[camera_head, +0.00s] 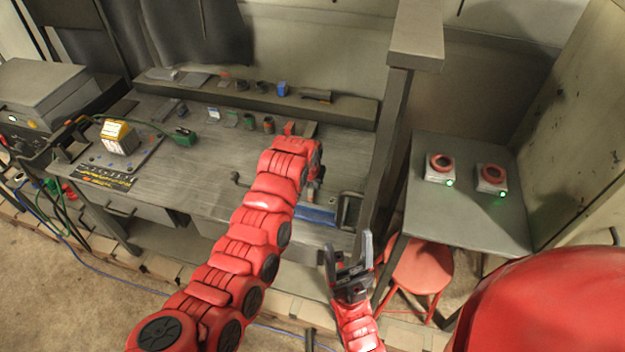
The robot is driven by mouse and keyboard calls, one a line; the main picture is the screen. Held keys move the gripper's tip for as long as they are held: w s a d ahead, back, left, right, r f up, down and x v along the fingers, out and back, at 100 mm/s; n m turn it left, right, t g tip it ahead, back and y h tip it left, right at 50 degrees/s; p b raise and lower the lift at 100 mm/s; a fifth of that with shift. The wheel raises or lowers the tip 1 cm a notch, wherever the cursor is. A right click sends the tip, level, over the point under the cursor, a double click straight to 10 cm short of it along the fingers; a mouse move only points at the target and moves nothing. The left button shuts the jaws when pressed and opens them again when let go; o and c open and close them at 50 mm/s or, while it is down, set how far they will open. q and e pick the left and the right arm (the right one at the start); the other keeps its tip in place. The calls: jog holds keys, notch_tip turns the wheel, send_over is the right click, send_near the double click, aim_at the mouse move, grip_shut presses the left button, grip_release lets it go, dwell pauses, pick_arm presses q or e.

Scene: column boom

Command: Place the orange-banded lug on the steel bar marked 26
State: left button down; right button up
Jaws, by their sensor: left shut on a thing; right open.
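My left arm reaches over the bench, and my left gripper (315,186) is at its end above the front right part of the bench top. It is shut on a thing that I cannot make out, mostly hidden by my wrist. My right gripper (348,252) is open and empty, pointing up in front of the bench near its right post. Several small blocks, some with coloured parts, stand in a row on the bench, such as a dark block with a reddish top (267,125). I cannot pick out the orange-banded lug or read any mark 26.
The grey bench (190,165) has a raised back shelf (345,108) with small parts. A blue vise-like item (318,215) sits at its front edge. A grey post (392,145) separates it from a side table (470,215) with two red-topped boxes. A red stool (420,268) stands below.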

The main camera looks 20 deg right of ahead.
pick_arm(q)
jog(key=shift+f, duration=0.1)
jog(key=c, duration=0.8)
grip_release()
